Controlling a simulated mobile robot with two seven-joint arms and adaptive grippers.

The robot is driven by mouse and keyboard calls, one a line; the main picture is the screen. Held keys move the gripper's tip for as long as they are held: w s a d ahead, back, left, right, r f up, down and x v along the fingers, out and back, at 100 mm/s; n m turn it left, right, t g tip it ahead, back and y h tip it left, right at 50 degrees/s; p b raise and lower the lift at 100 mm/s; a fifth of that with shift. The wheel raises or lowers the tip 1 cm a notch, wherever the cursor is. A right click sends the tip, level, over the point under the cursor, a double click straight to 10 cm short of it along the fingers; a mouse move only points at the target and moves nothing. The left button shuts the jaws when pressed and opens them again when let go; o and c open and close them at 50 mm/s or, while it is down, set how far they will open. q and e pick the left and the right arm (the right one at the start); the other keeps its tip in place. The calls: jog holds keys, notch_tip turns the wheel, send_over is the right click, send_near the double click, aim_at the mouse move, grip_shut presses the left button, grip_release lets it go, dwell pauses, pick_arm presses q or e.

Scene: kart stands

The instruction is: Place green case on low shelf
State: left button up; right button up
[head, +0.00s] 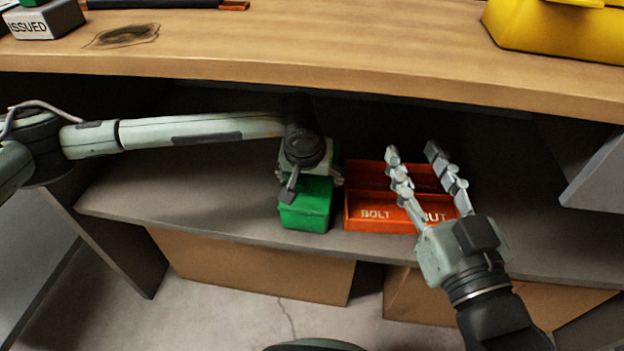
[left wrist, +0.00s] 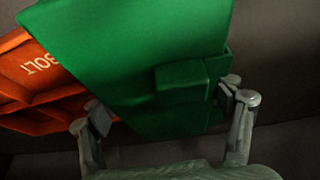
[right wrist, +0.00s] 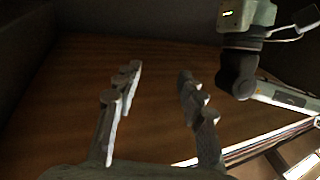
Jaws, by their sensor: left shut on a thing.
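The green case (head: 308,208) is at the low grey shelf (head: 150,205), just left of an orange tray. My left gripper (head: 305,185) is above the case and shut on it; the arm hides part of its top. In the left wrist view the green case (left wrist: 150,55) fills the space between the fingers. I cannot tell whether its underside touches the shelf. My right gripper (head: 415,160) is open and empty over the right part of the orange tray. In the right wrist view its fingers (right wrist: 158,85) are spread apart with nothing between them.
The orange tray (head: 385,222), marked BOLT and NUT, stands close right of the case. The wooden counter (head: 300,55) overhangs the shelf and limits height. A yellow case (head: 560,32) and an ISSUED block (head: 45,22) stand on top. Cardboard boxes (head: 250,265) are below.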

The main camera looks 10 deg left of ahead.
aim_at(311, 177)
pick_arm(q)
jog(key=o, duration=1.1)
jog(key=shift+o, duration=0.2)
pick_arm(e)
jog(key=shift+s+a+r, duration=0.1)
jog(key=shift+a+r, duration=0.05)
jog(key=shift+r, duration=0.3)
pick_arm(q)
jog(key=shift+r, duration=0.2)
jog(key=v, duration=0.5)
jog(key=shift+s, duration=0.25)
jog(key=s, duration=1)
jog(key=shift+s+a+f, duration=0.2)
jog(key=shift+a, duration=0.1)
jog(key=shift+s, duration=0.5)
pick_arm(e)
jog(key=shift+s+a+r+t+y, duration=0.1)
jog(key=shift+a+r+t+y, duration=0.05)
jog(key=shift+r+t+y, duration=0.2)
